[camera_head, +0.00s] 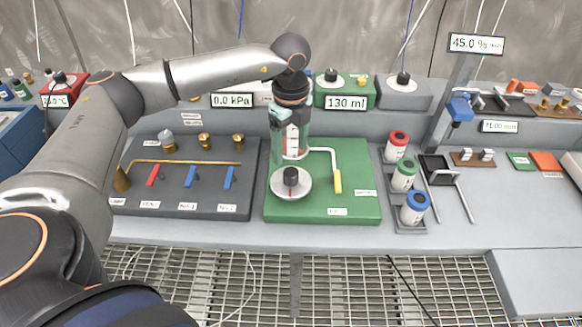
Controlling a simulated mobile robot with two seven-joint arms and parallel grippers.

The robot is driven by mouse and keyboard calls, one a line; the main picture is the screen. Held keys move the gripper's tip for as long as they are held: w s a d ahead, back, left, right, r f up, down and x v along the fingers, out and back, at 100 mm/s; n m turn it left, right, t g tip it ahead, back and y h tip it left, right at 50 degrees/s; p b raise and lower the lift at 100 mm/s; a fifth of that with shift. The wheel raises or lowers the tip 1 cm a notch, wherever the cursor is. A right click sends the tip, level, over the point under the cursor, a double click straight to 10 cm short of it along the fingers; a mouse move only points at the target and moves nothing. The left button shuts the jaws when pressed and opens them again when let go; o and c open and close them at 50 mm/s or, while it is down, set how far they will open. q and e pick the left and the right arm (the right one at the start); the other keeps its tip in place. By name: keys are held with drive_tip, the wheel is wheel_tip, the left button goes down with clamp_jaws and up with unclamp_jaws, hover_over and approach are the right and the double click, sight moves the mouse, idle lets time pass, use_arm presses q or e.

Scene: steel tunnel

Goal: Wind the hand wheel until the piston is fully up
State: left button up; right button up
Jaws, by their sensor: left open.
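The hand wheel (291,190) is a pale disc with a black knob and a red mark, lying at the front left of the green base (350,208). My left gripper (289,158) reaches in from the upper left and points down, just above and behind the wheel's knob. Its teal fingers are open, and I see nothing held between them. A clear cylinder with scale marks (294,140) stands behind the wheel, partly hidden by the gripper, so the piston's height cannot be told. A display reading 130 ml (345,103) is behind it. My right gripper is out of view.
A bent white pipe with a yellow handle (337,181) stands right of the wheel. A dark valve board (190,200) lies to the left. Several capped canisters (404,175) stand in a rack at the right.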

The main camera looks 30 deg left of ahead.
sight(291, 172)
use_arm(q)
wheel_tip(291, 172, down, 8)
drive_tip(key=shift+r+p, duration=0.15)
drive_tip(key=shift+p, duration=0.15)
drive_tip(key=shift+c, duration=0.3)
clamp_jaws()
